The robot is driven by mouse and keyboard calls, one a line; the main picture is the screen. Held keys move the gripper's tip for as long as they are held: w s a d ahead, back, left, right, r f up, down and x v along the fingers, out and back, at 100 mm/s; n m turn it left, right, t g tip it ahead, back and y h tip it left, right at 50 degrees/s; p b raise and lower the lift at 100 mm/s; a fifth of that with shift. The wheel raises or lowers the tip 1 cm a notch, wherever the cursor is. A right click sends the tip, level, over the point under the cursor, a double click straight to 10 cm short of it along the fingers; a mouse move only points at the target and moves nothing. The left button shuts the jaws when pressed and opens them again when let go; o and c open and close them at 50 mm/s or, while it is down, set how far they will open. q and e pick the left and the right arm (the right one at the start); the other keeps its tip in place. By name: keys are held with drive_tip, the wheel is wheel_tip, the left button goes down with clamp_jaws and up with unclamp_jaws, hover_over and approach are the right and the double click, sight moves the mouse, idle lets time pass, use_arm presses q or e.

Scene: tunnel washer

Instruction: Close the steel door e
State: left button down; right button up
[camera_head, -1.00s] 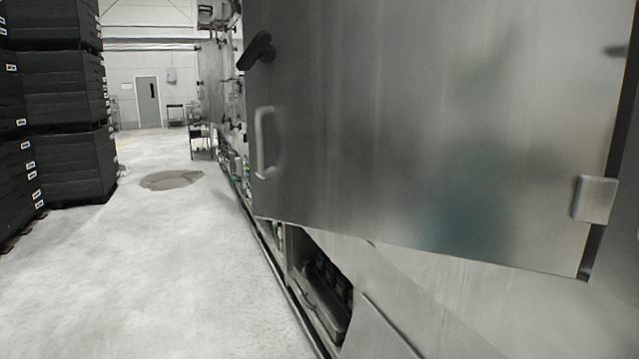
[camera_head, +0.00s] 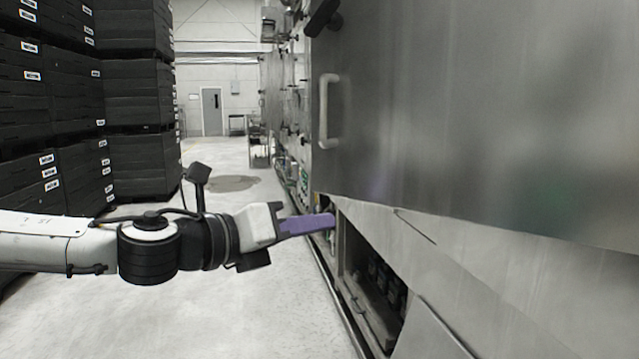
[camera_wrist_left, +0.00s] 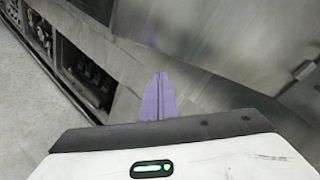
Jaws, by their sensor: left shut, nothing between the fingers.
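The steel door (camera_head: 470,110) is a large brushed panel filling the right of the head view, swung out from the washer. It has a pale bar handle (camera_head: 324,110) near its left edge and a dark lever (camera_head: 323,17) above. My left gripper (camera_head: 332,221), with purple fingers, is shut and empty just below the door's lower left corner; I cannot tell if it touches. In the left wrist view the purple fingers (camera_wrist_left: 158,97) are together, with the steel door (camera_wrist_left: 215,35) beyond them. My right gripper is not in view.
Below the door is an open recess (camera_head: 370,285) with dark parts inside and a sloped steel panel (camera_head: 500,290). Stacks of black crates (camera_head: 140,110) stand at the left. The pale floor (camera_head: 230,320) between is clear.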

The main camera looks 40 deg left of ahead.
use_arm(q)
drive_tip(key=s+a+r+m+t+y+b, duration=0.2)
drive_tip(key=s+a+r+m+y, duration=0.15)
drive_tip(key=s+r, duration=0.35)
drive_tip(key=p, duration=1)
approach(331, 156)
drive_tip(key=w, duration=0.3)
drive_tip(key=shift+w+m, duration=0.25)
drive_tip(key=shift+w, duration=0.5)
drive_tip(key=shift+w+a, duration=0.15)
drive_tip(key=shift+w, duration=0.15)
drive_tip(key=shift+w+r, duration=0.1)
drive_tip(key=shift+w, duration=0.55)
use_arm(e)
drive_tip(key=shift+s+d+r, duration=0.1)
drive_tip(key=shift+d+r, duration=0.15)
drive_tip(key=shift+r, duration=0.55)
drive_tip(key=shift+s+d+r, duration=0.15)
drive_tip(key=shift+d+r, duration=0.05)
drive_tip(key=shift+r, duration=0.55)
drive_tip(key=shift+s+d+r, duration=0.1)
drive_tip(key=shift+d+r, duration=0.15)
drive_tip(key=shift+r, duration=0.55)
